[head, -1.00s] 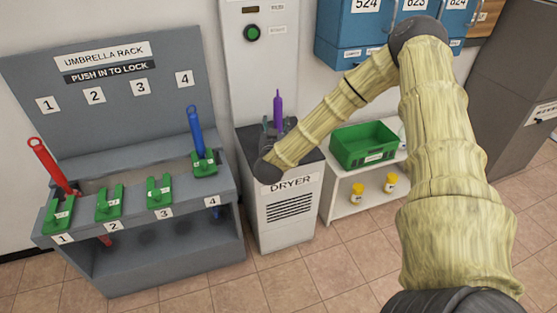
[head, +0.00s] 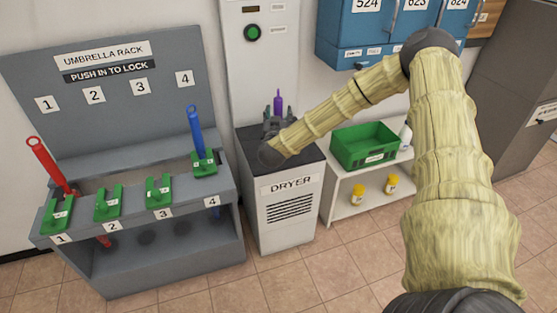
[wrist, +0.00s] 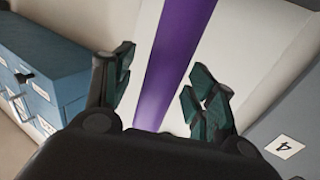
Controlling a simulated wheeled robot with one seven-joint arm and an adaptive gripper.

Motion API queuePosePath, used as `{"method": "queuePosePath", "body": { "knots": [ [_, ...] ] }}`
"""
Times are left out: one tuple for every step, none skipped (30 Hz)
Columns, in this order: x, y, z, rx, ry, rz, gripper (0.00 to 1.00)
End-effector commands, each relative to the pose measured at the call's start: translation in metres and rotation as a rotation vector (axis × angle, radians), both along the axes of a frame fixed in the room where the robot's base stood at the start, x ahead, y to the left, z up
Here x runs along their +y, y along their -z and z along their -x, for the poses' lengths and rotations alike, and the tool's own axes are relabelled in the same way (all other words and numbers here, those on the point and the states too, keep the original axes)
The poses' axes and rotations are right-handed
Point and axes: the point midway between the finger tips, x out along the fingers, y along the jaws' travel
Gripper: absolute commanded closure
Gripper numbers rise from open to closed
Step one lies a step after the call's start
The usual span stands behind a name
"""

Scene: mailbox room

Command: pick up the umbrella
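The purple umbrella (head: 278,100) stands upright above the dark top of the dryer (head: 290,208). My gripper (head: 279,118) is at the umbrella's near side, over the dryer, and hides its lower part in the head view. In the wrist view the purple shaft (wrist: 178,45) runs between the two fingers of my gripper (wrist: 160,82). The fingers are spread, with a gap visible on each side of the shaft. A red umbrella (head: 48,163) and a blue umbrella (head: 195,130) stand in the grey umbrella rack (head: 130,262), at slots 1 and 4.
Green clips (head: 108,202) line the rack's front, left of the dryer. The tiled floor in front is clear.

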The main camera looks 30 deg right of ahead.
Motion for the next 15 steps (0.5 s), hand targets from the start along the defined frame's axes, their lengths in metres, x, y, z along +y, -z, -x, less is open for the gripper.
{"method": "queuePosePath", "body": {
  "knots": [
    [0.0001,0.0001,0.0001,0.000,0.000,0.000,0.52],
    [0.0001,0.0001,0.0001,0.000,0.000,0.000,0.58],
    [0.0001,0.0001,0.0001,0.000,0.000,0.000,0.65],
    [0.0001,0.0001,0.0002,0.000,0.000,0.000,0.71],
    [0.0001,0.0001,0.0002,0.000,0.000,0.000,0.76],
    [0.0001,0.0001,0.0002,0.000,0.000,0.000,0.83],
    [0.0001,0.0001,0.0002,0.000,0.000,0.000,0.89],
    [0.0001,0.0002,0.0002,0.000,0.000,0.000,0.94],
    [0.0001,0.0002,0.0002,0.000,0.000,0.000,1.00],
    [0.0001,0.0002,0.0002,0.000,0.000,0.000,1.00],
    [0.0001,0.0002,0.0002,0.000,0.000,0.000,1.00],
    [0.0001,0.0002,0.0002,0.000,0.000,0.000,1.00],
    [0.0002,-0.0005,0.0000,-0.001,0.000,0.001,1.00],
    [0.0002,-0.0005,0.0000,-0.001,0.000,0.001,1.00],
    [0.0002,-0.0004,0.0000,-0.001,0.000,0.001,1.00]
  ]
}}
